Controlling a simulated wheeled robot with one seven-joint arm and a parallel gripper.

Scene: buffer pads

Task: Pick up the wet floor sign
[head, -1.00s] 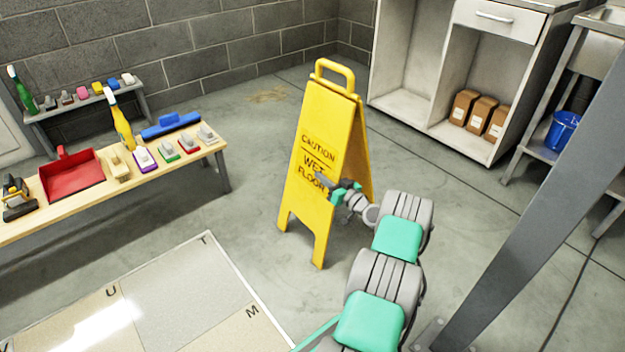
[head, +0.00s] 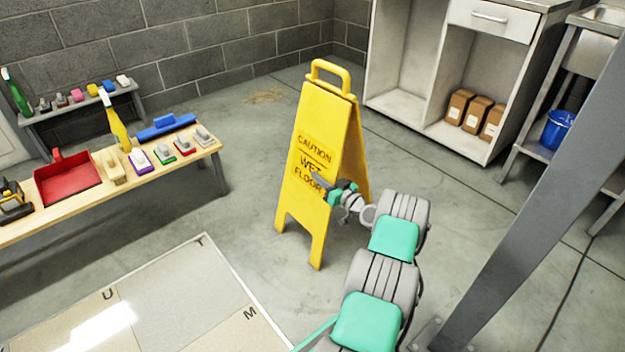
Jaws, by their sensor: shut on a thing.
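The yellow wet floor sign (head: 318,125) stands upright in an A-shape on the grey floor, in the middle of the head view. It has a loop handle on top and dark lettering reading "CAUTION WET FLOOR" on its front panel. My gripper (head: 326,186) is at the right edge of the front panel, around the height of the lettering. It is shut on the sign, with one finger showing across the front face. The other finger is hidden behind the panel. The sign's feet appear to be on the floor.
A wooden bench (head: 85,205) with a red dustpan (head: 68,180), brushes and a yellow spray bottle (head: 115,125) stands at left. A white cabinet (head: 400,106) is behind at right. A grey slanted post (head: 535,170) crosses the right side. Floor around the sign is clear.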

